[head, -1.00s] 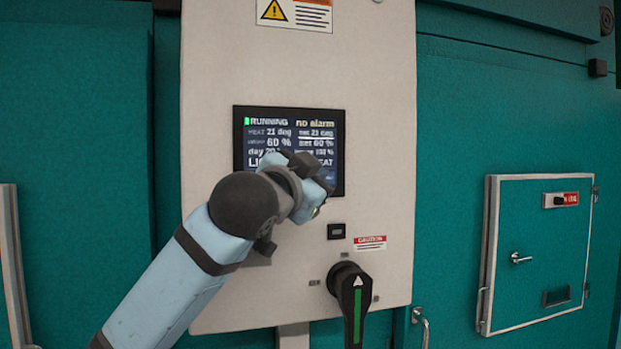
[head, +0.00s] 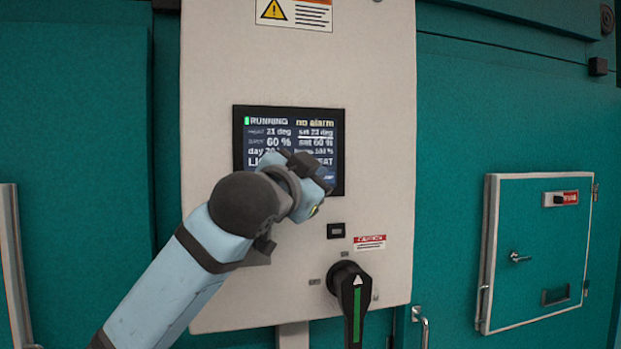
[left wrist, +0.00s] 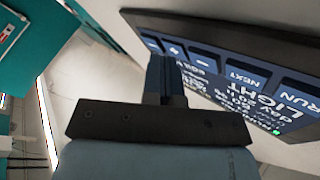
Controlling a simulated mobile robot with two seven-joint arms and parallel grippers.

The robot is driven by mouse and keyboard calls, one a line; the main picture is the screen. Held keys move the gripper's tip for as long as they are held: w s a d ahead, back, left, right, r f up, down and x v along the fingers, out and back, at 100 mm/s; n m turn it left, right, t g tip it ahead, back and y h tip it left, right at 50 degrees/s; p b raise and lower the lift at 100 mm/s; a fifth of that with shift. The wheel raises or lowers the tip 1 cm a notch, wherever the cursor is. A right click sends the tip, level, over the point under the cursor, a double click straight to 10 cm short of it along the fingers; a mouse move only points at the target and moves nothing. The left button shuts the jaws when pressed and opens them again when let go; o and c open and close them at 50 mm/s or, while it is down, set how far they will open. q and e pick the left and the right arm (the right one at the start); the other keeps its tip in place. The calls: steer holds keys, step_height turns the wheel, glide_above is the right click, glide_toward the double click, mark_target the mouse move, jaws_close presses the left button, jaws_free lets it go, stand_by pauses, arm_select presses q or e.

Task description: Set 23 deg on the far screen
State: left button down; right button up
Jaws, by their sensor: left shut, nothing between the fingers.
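The screen (head: 240,130) is a dark panel on a pale cabinet front. It reads RUNNING and no alarm, with heat 21 deg at left. The set line (head: 316,133) at right is underlined and looks like 22 deg, though the digits are small. My left gripper (head: 322,186) is in front of the screen's lower right part and hides some of its lower rows. In the left wrist view its shut fingers (left wrist: 168,68) are empty and close to the row of screen buttons (left wrist: 240,78), by plus and minus. I cannot tell if they touch. My right gripper is out of view.
Below the screen are a small black switch (head: 336,231) and a black rotary handle (head: 352,296) with a green stripe. A teal hatch (head: 530,240) with a pale frame is at right. Warning labels (head: 294,13) are above the screen.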

arm_select(q)
steer(key=shift+s, duration=0.1)
steer(key=shift+s+d, duration=0.2)
steer(key=shift+s, duration=0.4)
steer(key=s, duration=0.1)
steer(key=s+d, duration=0.1)
steer(key=s, duration=0.2)
steer(key=shift+s+d, duration=0.25)
steer(key=shift+s, duration=0.1)
